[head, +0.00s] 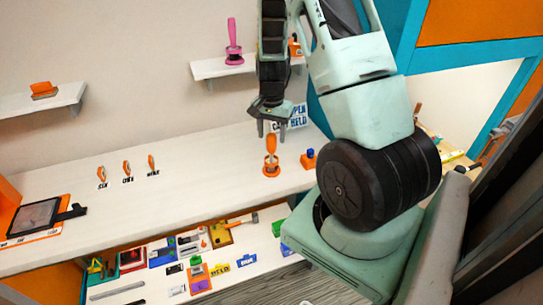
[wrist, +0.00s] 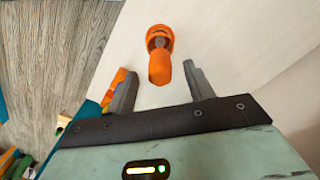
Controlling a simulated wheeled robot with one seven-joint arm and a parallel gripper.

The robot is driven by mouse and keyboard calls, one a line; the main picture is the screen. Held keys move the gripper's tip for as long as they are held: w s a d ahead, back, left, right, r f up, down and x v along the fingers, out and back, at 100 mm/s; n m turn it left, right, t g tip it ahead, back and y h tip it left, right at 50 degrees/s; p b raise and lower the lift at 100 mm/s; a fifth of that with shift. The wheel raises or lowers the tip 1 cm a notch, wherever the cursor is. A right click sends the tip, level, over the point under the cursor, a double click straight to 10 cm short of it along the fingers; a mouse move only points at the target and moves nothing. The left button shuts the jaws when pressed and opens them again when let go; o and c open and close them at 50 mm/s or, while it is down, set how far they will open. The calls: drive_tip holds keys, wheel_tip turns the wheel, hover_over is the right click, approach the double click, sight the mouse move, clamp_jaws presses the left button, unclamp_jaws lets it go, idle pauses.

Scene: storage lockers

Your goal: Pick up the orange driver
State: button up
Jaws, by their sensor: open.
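The orange driver (head: 271,144) stands upright, handle up, in a round orange holder (head: 271,171) on the white counter. In the wrist view I look down on its handle (wrist: 159,68), which lies between and just beyond my fingertips. The shaft shows as a short grey piece above the orange holder ring (wrist: 160,38). My gripper (head: 268,131) points down over the driver, with its fingers apart. In the wrist view the gripper (wrist: 158,80) is open and empty, one finger on each side of the handle line. Contact with the handle is not visible.
An orange block with a blue knob (head: 309,159) stands close right of the holder. A white sign (head: 291,118) is behind my gripper. Small orange-handled tools (head: 127,171) stand to the left. A lower shelf (head: 150,285) holds several coloured items. The counter between is clear.

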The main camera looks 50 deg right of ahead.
drive_tip(key=shift+f+p, duration=0.45)
drive_tip(key=shift+f, duration=1.4)
drive_tip(key=shift+c, duration=0.3)
drive_tip(key=c, duration=1)
drive_tip(key=shift+r, duration=0.1)
drive_tip(key=shift+r+b, duration=1.05)
drive_tip(key=shift+r, duration=3.9)
